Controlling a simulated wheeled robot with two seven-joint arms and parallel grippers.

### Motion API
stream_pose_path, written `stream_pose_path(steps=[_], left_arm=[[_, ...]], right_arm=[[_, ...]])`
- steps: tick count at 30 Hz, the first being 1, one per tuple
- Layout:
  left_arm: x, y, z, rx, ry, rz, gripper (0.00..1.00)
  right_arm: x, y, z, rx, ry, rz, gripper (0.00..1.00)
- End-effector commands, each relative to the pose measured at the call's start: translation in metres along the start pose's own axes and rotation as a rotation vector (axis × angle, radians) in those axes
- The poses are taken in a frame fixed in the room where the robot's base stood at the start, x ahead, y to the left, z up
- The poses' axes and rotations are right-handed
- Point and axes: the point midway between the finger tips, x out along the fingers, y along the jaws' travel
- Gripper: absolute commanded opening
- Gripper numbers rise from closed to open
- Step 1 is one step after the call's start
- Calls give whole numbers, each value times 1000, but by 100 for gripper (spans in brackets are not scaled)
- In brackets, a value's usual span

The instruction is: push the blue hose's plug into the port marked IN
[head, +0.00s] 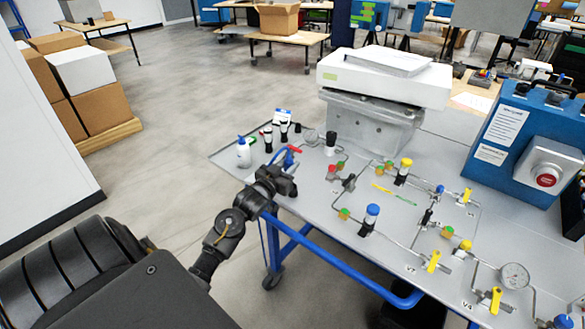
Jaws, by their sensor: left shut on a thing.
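My left gripper (284,182) is at the front left edge of the grey panel table. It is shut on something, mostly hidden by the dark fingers. A short blue curve that looks like the blue hose (286,157) rises just behind the fingers, next to a red piece (294,150). The hose's plug cannot be made out; the gripper hides that spot. No label IN is readable at this size, so I cannot tell which port it marks. My right gripper is not in view.
The grey table (232,163) carries thin pipes, yellow-handled valves (433,261), a blue-capped part (371,219) and a round gauge (514,276). A white bottle (243,152) stands at the left. A white-topped analyser (385,75) and a blue box with a red button (530,145) stand behind.

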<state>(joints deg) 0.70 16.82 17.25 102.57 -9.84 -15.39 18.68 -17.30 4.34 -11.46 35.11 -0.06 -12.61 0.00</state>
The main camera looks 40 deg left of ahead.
Motion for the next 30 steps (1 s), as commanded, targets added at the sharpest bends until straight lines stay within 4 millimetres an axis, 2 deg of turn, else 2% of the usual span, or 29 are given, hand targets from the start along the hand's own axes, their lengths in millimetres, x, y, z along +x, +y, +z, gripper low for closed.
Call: stream_pose_path(steps=[1, 4, 12, 21, 30], left_arm=[[0, -6, -7, 2, -1, -1, 2], [2, -18, -13, 2, -2, -1, 2], [5, -51, -18, 3, -2, -1, 2], [9, -87, -1, 1, -2, -1, 2], [11, -109, 14, 0, -2, 0, 2]], right_arm=[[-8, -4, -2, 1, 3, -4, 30], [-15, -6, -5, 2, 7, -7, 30], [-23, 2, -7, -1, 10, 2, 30], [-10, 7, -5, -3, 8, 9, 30], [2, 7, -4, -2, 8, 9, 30]])
